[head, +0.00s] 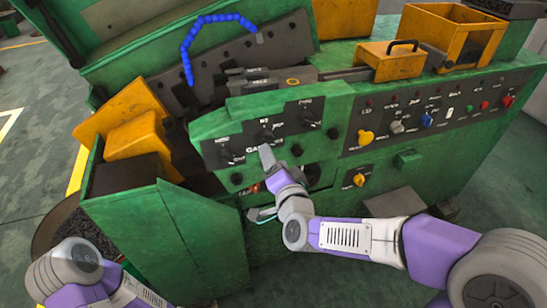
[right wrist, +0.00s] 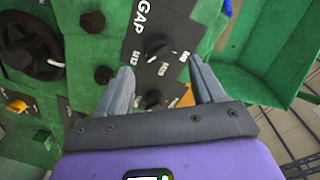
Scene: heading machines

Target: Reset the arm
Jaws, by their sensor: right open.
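My right arm (head: 360,240) reaches in from the right in the head view. Its gripper (head: 266,155) is in front of the black knob panel on the green machine (head: 165,225). In the right wrist view the gripper (right wrist: 160,72) is open, its two grey fingers apart with nothing held. A black panel marked "GAP" (right wrist: 143,30) shows beyond the fingers. One black knob (right wrist: 157,45) and another dark knob (right wrist: 153,98) appear between them; I cannot tell whether a finger touches the panel. My left arm (head: 75,270) shows at the bottom left; its gripper is out of view.
A control panel with coloured knobs and buttons (head: 430,118) is on the right. Yellow boxes (head: 445,30) stand on the machine top, and a blue segmented hose (head: 188,55) arches at the back. Open grey floor (head: 30,85) lies to the left.

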